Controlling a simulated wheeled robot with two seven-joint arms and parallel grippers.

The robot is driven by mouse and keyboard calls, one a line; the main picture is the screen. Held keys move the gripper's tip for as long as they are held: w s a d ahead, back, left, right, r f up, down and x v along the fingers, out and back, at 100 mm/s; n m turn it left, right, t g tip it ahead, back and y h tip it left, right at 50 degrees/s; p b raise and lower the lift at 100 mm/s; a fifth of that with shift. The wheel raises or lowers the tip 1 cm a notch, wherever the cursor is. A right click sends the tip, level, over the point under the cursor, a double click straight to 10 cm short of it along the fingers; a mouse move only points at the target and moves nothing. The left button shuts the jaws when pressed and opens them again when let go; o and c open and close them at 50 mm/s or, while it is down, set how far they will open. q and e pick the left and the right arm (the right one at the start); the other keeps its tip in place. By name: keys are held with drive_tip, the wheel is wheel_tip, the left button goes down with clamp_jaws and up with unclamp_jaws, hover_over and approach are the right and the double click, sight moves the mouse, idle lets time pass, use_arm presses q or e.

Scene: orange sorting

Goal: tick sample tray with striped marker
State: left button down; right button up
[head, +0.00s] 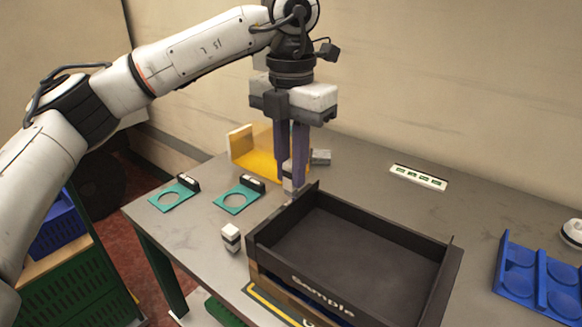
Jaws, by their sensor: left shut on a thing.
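The black sample tray (441,290), with "Sample" lettered on its front wall, stands at the front middle of the table and looks empty. My left gripper (293,178) points down beyond the tray's back left corner. It is shut on a small white and dark banded piece, the striped marker (288,172), partly hidden by the fingers. The marker is upright, close to the tray's corner; I cannot tell whether it touches the table. My right gripper is not in view.
A small white block with a dark band (231,238) stands left of the tray. A yellow bin (242,143) and grey block (320,157) are behind the gripper. Two teal ring plates (176,193) lie left. A blue tray (510,284) is right; the back right is mostly clear.

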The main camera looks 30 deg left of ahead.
use_arm(q)
drive_tip(key=shift+r+p, duration=1.5)
drive_tip(key=shift+r, duration=0.85)
